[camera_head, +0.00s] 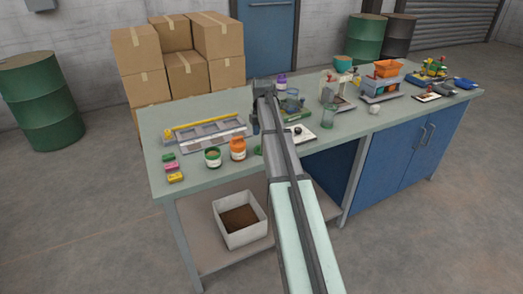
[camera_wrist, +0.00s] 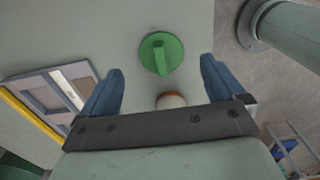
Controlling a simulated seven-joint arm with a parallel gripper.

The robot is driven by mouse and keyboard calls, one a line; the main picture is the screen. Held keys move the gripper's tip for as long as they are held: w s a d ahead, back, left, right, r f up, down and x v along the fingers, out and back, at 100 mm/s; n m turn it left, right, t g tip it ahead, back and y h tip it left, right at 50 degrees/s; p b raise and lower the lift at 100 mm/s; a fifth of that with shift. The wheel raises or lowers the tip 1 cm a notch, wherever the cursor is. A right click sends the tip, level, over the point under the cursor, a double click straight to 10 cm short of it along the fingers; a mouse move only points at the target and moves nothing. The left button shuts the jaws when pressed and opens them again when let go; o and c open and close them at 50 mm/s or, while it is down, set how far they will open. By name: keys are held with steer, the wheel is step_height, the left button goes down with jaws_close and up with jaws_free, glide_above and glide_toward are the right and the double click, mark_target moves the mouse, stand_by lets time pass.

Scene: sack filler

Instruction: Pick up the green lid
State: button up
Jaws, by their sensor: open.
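The green lid (camera_wrist: 161,53) is a round disc with a raised bar handle, lying on the pale green bench top. In the head view only a part of the green lid (camera_head: 258,150) shows beside my arm. In the head view my gripper (camera_head: 255,124) hangs over the bench, partly hidden by my arm.
An open jar with a green band (camera_head: 212,158) and an orange-lidded jar (camera_head: 238,149) stand left of the lid. A grey tray with a yellow bar (camera_head: 205,132) lies behind them. Coloured blocks (camera_head: 174,168) lie at the left edge.

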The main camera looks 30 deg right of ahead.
step_height(320, 180, down, 4)
steer(key=shift+a+f, duration=0.15)
steer(key=c, duration=1.1)
step_height(320, 180, up, 9)
steer(key=shift+r, duration=0.1)
steer(key=a+r, duration=0.2)
steer(key=a, duration=0.8)
steer(key=a+r, duration=0.2)
steer(key=a, duration=0.8)
